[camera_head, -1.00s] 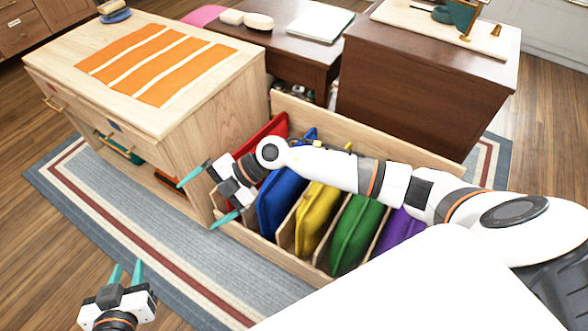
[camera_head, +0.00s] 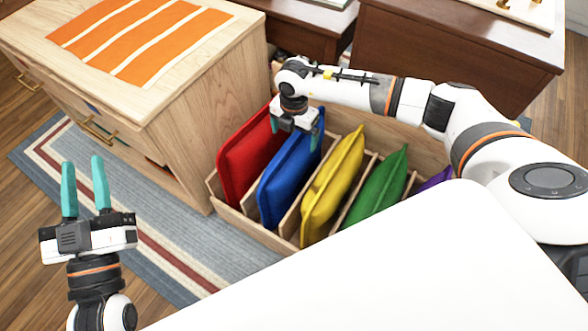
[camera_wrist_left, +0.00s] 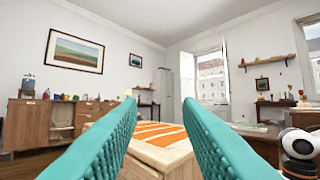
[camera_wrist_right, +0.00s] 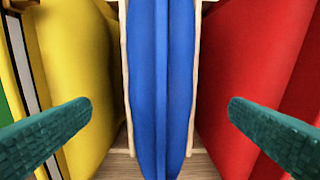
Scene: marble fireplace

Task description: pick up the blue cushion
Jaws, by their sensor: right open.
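The blue cushion (camera_head: 287,182) stands upright on edge in a slot of a wooden divided rack, between a red cushion and a yellow one. My right gripper (camera_head: 295,140) is open over its top, pointing down. In the right wrist view the blue cushion (camera_wrist_right: 161,80) runs down the middle between the two teal fingers (camera_wrist_right: 158,125), apart from both. My left gripper (camera_head: 84,190) is open and empty at the left, over the floor. Its fingers (camera_wrist_left: 160,130) point out into the room in the left wrist view.
The rack (camera_head: 233,219) also holds the red cushion (camera_head: 246,155), yellow cushion (camera_head: 332,185), green cushion (camera_head: 377,187) and purple cushion (camera_head: 436,180). A wooden cabinet (camera_head: 182,100) with an orange striped cloth stands close left of it. Dark cabinets (camera_head: 440,50) stand behind.

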